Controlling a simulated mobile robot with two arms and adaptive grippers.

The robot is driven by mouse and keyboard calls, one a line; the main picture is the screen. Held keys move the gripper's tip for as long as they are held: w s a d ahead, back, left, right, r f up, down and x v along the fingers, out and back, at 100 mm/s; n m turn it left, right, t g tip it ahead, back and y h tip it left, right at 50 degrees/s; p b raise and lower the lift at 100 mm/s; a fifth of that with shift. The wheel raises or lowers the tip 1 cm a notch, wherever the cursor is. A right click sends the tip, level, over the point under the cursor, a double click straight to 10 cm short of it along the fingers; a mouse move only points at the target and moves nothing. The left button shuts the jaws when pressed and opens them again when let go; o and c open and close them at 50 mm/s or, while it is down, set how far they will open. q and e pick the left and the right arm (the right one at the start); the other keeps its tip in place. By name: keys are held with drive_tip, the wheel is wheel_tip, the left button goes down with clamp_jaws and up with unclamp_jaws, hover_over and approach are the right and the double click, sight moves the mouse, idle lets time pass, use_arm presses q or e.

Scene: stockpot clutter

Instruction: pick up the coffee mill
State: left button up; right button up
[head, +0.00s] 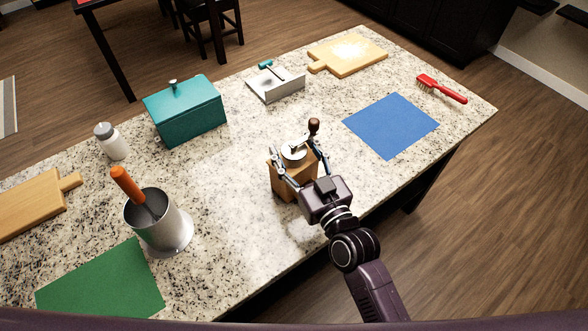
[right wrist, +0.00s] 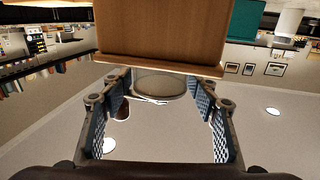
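The coffee mill (head: 284,184) stands upright on the speckled counter, with a wooden body, a pale metal top and a crank with a dark brown knob. My right gripper (head: 298,152) is at the mill from the front, its fingers spread to either side of the upper part. In the right wrist view, the mill's wooden body (right wrist: 165,30) fills the top, upside down. The open fingers of the right gripper (right wrist: 164,108) show there with clear gaps beside the metal top. Part of the mill's front is hidden by the gripper in the head view. My left gripper is not in view.
A metal pot (head: 172,236) with an orange-handled tool stands left of the mill. A teal box (head: 188,115), a white-grey jar (head: 112,146) and a grey tray (head: 280,88) stand behind. A blue mat (head: 391,125) lies right, a green mat (head: 105,285) front left. Counter around the mill is clear.

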clamp_jaws()
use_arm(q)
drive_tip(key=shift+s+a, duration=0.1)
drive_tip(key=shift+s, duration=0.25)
use_arm(e)
drive_tip(key=shift+r, duration=0.15)
